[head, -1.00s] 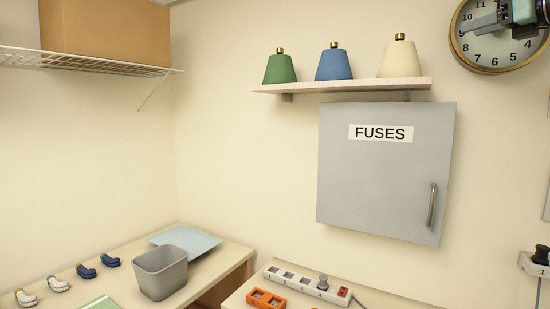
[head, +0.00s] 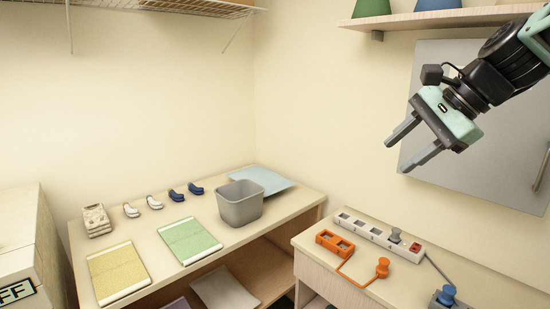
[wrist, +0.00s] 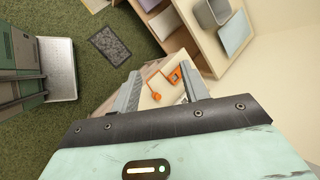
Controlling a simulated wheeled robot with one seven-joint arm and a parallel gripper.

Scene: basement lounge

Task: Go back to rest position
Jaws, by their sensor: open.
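My gripper (head: 412,148) is at the upper right of the head view, in front of the grey fuse cabinet (head: 480,185). Its two grey fingers are spread apart and point down to the left, with nothing between them. In the wrist view my gripper (wrist: 160,88) is also open and empty. Beyond its fingers, well away from them, an orange socket block with a cord and plug (wrist: 158,92) lies on a table top.
A grey bin (head: 240,205), a green booklet (head: 190,240) and a yellow booklet (head: 118,272) are on the left table. A white power strip (head: 375,232) and the orange socket block (head: 335,242) are on the right table. A shelf (head: 450,17) is above my arm.

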